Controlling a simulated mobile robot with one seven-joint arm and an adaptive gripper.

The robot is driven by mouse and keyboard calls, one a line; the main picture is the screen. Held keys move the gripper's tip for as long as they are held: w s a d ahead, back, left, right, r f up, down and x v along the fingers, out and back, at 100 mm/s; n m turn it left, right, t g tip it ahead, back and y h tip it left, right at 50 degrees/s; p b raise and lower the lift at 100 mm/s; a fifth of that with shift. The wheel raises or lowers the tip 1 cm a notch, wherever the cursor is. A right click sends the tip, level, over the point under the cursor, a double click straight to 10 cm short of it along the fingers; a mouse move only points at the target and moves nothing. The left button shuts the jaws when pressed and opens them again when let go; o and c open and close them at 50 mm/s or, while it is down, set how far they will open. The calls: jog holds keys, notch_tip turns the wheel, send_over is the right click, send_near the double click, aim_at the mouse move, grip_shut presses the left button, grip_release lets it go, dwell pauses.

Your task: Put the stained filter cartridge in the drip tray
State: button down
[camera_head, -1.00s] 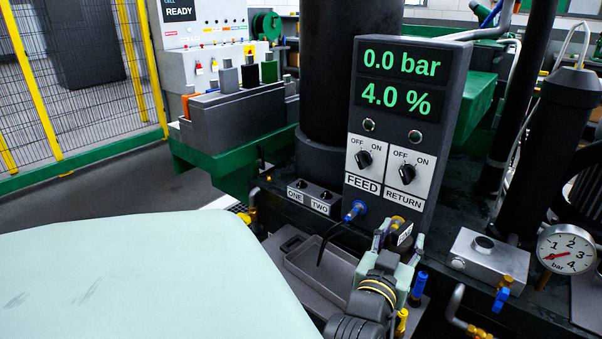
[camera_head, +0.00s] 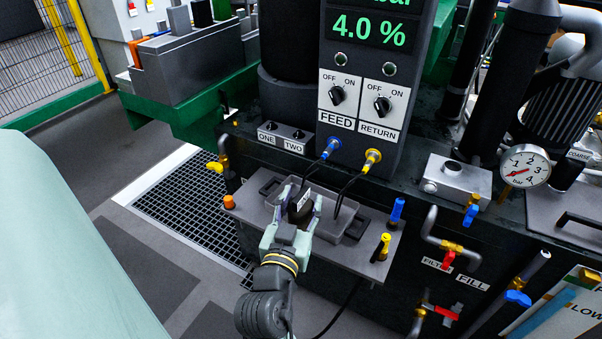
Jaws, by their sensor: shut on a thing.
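My gripper (camera_head: 298,196) is shut on a dark, brownish thing with a white label (camera_head: 302,204), which looks like the filter cartridge. It holds the thing over the left part of the grey drip tray (camera_head: 357,230). The tray sits on a grey shelf in front of the control panel. The fingers and wrist hide part of the cartridge and the tray's near left side. I cannot tell whether the cartridge touches the tray floor. Any stain is too small to make out.
A blue plug (camera_head: 330,148) and a yellow plug (camera_head: 372,158) sit under the panel, their black cables hanging to the tray. A floor grate (camera_head: 190,210) lies left.

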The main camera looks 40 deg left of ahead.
jog(key=w+a+f+b, duration=0.1)
jog(key=b, duration=0.4)
jog(key=shift+w+a, duration=0.15)
jog(key=shift+w+a+f+b, duration=0.35)
jog(key=shift+w+a+f, duration=0.35)
jog(key=shift+w+a, duration=0.55)
jog(key=shift+w+a+f+b, duration=0.3)
jog(key=shift+w+a+f, duration=0.35)
jog(key=shift+w+a, duration=0.6)
jog(key=shift+w+a+f+b, duration=0.35)
jog(key=shift+w+a+f, duration=0.5)
jog(key=shift+w, duration=0.7)
jog(key=c, duration=0.9)
grip_release()
jog(key=shift+a+r, duration=0.1)
jog(key=shift+r, duration=0.05)
jog(key=shift+o, duration=0.2)
